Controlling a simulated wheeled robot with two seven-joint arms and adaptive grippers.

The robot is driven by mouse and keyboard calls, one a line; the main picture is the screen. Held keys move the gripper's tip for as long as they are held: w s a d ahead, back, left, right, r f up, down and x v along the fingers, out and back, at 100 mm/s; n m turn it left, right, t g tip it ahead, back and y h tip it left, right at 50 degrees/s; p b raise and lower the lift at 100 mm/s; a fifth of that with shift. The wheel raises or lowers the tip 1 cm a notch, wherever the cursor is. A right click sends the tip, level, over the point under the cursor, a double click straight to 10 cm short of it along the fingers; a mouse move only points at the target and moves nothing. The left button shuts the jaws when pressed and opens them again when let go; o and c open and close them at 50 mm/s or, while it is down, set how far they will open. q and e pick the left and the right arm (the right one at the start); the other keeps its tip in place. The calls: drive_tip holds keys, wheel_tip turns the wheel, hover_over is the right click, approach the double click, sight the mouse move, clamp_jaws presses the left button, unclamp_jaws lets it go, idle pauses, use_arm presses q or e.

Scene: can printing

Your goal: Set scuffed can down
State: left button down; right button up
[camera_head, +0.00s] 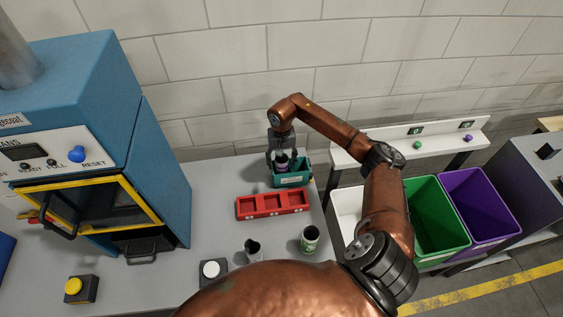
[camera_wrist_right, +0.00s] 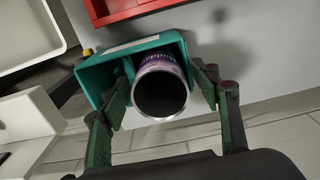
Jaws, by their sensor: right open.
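A purple-labelled can (camera_head: 283,167) with a dark open top stands in a teal bin (camera_head: 293,179) at the back of the table. In the right wrist view the can (camera_wrist_right: 163,92) shows its metal rim, and the teal bin (camera_wrist_right: 98,72) is around it. My right gripper (camera_head: 282,157) is open at the bin. Its fingers (camera_wrist_right: 165,97) are on either side of the can, with a gap visible at least on the right. Scuffs on the can cannot be made out. My left gripper is not in view.
A red tray (camera_head: 272,215) with compartments lies in front of the bin. A green-labelled can (camera_head: 310,239), a dark-topped can (camera_head: 253,249) and a white-button box (camera_head: 212,284) are nearer. A blue oven (camera_head: 166,170) stands left. Green (camera_head: 432,258) and purple (camera_head: 490,232) bins stand right.

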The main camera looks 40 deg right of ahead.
drive_tip(key=shift+r, duration=0.2)
drive_tip(key=shift+r+p, duration=0.85)
wheel_tip(320, 180, up, 10)
drive_tip(key=b, duration=0.3)
drive_tip(key=shift+f, duration=0.15)
drive_tip(key=shift+r, duration=0.7)
